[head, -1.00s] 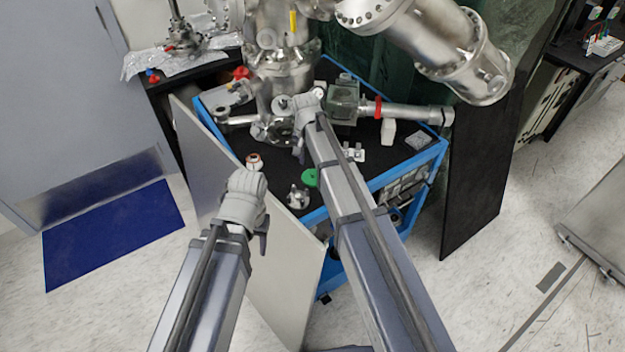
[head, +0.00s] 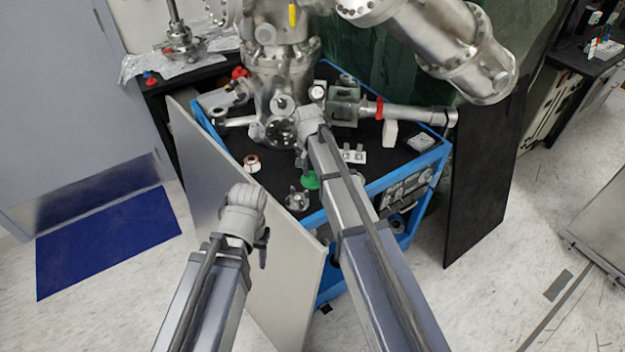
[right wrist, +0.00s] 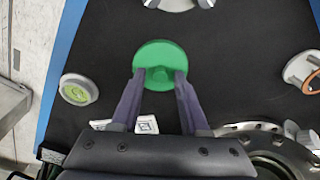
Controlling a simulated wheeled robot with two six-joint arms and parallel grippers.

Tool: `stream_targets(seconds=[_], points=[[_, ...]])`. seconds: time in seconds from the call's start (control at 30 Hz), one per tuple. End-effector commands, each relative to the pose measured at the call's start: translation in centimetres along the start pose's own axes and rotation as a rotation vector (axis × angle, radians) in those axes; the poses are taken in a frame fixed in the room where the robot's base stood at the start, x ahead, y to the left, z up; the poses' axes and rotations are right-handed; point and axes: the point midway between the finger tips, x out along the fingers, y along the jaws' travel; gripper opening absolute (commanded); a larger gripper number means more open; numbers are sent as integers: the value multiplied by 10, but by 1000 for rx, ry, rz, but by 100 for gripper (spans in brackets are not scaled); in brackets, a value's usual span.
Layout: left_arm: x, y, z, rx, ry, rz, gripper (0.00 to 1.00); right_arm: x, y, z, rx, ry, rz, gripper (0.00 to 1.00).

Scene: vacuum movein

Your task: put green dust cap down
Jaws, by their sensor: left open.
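The green dust cap (head: 311,181) is low over the black top of the blue cart, partly hidden by my right arm in the head view. In the right wrist view the round green cap (right wrist: 160,56) shows face on at my right gripper (right wrist: 160,76). The two fingers are shut on the cap's raised middle part. Whether the cap touches the cart top cannot be told. My right gripper (head: 304,168) points down at the cart. My left gripper (head: 263,250) is open and empty, in front of the light panel.
A small metal flange (head: 297,200) and a white jar-like part (head: 251,163) stand near the cap. White brackets (head: 354,155) lie to its right. The steel chamber (head: 285,85) rises behind. A round part with a green centre (right wrist: 78,89) sits near the cart edge.

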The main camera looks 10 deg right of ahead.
Motion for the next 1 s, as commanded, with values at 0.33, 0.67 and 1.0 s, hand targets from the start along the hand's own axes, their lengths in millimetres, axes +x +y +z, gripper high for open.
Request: stream_targets(seconds=[0.33,0.67,1.0], points=[[0,0,0,0,0,0,50,0,0,0,0,0,0,4],[0,0,0,0,0,0,50,0,0,0,0,0,0,0],[-4,0,0,0,0,0,50,-4,0,0,0,0,0,0]])
